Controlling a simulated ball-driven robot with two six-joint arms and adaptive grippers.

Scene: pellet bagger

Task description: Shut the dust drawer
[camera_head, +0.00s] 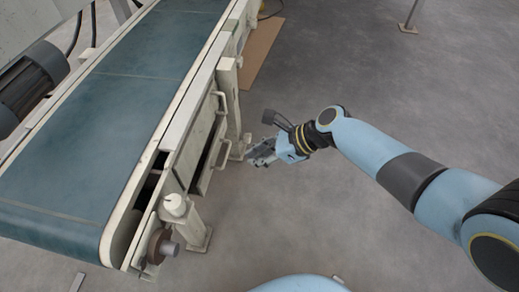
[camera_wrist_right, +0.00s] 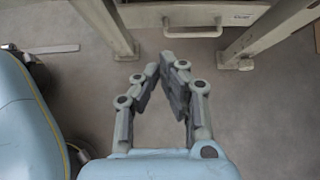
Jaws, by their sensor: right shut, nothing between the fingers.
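The dust drawer (camera_head: 207,172) is a pale box front low in the side of the conveyor frame, with a bar handle. It appears to stand out a little, with a dark gap behind its front. In the right wrist view, the drawer front (camera_wrist_right: 187,14) shows at the top, with a small label and a handle (camera_wrist_right: 195,31). My right gripper (camera_head: 261,152) is shut and empty. It is to the right of the drawer, apart from it, with its fingertips (camera_wrist_right: 167,62) pointing toward the drawer side. My left gripper is out of view.
The conveyor with its green belt (camera_head: 130,95) fills the left. Frame legs (camera_head: 197,228) stand on either side of the drawer. A motor (camera_head: 32,82) sits at far left. A brown board (camera_head: 260,48) lies on the floor behind. The grey floor on the right is mostly clear.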

